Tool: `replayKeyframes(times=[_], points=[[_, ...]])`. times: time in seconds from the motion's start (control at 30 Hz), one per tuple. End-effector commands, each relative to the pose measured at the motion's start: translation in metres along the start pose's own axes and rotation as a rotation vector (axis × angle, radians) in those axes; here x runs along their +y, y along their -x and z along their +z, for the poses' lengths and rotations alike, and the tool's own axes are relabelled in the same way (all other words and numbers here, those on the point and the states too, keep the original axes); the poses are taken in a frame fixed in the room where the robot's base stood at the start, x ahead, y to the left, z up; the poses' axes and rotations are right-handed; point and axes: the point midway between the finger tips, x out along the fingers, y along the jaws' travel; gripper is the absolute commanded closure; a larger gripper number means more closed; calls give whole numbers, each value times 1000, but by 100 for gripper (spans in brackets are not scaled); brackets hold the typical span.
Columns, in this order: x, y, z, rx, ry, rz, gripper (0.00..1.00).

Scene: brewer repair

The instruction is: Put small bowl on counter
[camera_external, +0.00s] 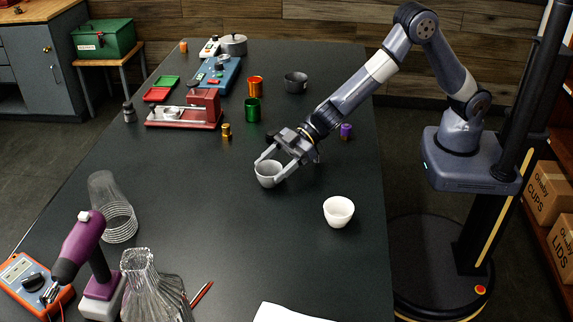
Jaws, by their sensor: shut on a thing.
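My gripper (279,155) reaches over the middle of the dark counter (215,205). It is shut on a small grey bowl (269,175), with one finger on either side of the rim. The bowl is upright and its bottom is at or just above the counter; I cannot tell whether it touches. A white bowl (338,211) stands upright on the counter, to the right and nearer the camera. A darker grey bowl or cup (296,82) stands farther back on the counter.
Behind my gripper stand an orange cup (255,86), a green cup (252,109) and a red device (186,112). A purple-topped item (346,131) is near the right edge. Glass vessels (148,285) and a purple tool (80,245) stand front left. The counter's middle is clear.

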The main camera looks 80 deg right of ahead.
Motion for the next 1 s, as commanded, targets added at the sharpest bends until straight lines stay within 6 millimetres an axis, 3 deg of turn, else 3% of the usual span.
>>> replayKeyframes(times=[0.27, 0.3, 0.57, 0.87, 1.0], points=[[0, -1, 2, 1, 0, 0, 61], [0, -1, 3, 0, 0, 0, 36], [0, -1, 2, 0, 0, 0, 15], [0, 1, -2, 1, 0, 0, 15], [0, 13, -2, 1, 0, 1, 15]])
